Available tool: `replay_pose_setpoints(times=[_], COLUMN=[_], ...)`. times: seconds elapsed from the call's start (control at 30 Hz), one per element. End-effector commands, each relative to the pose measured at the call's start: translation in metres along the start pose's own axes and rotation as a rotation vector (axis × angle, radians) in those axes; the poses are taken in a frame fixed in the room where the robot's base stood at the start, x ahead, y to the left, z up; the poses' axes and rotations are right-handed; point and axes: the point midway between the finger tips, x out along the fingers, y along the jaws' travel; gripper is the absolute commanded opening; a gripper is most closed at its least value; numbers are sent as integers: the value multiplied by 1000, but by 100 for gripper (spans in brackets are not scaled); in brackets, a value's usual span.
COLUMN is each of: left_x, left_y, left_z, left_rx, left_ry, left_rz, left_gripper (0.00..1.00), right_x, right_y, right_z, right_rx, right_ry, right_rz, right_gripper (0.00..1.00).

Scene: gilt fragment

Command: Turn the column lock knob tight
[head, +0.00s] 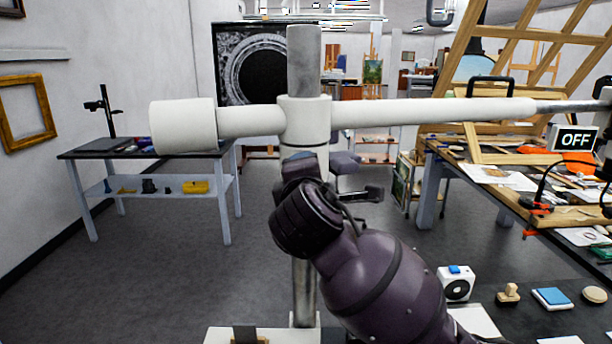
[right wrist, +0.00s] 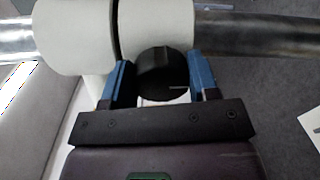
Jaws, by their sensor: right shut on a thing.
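The metal column (head: 304,62) stands upright in the middle of the head view. A white collar (head: 304,122) sits around it and carries a white horizontal boom. In the right wrist view the black, round lock knob (right wrist: 162,73) sticks out from the white collar (right wrist: 156,22). My right gripper (right wrist: 161,80) has its two blue fingers on either side of the knob and is shut on it. In the head view my right gripper (head: 304,160) is just below the collar and hides the knob. My left gripper is not in view.
The boom (head: 430,110) reaches right toward a device with an OFF display (head: 575,139). A cluttered workbench (head: 470,172) stands at the right. A dark tabletop with a white box (head: 455,284) and a stamp (head: 508,293) is at the lower right. Floor at left is clear.

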Motion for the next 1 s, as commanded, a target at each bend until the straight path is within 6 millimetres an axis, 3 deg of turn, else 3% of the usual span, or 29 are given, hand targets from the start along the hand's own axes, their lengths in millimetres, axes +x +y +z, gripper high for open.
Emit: replay_pose_setpoints(times=[0.03,0.07,0.2,0.57,1.0], left_x=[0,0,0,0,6], left_y=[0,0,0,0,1], left_z=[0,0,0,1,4], left_rx=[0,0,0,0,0], left_ry=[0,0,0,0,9], left_rz=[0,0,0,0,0], left_gripper=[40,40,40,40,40], right_x=[0,0,0,-4,-76], right_y=[-2,-2,-1,-1,-1], right_z=[-1,-1,-1,0,-1], right_rx=[-2,-2,-2,-1,1], right_ry=[1,2,1,1,4], right_rz=[-4,-4,-3,-1,-1], right_gripper=[31,59,80,80,80])
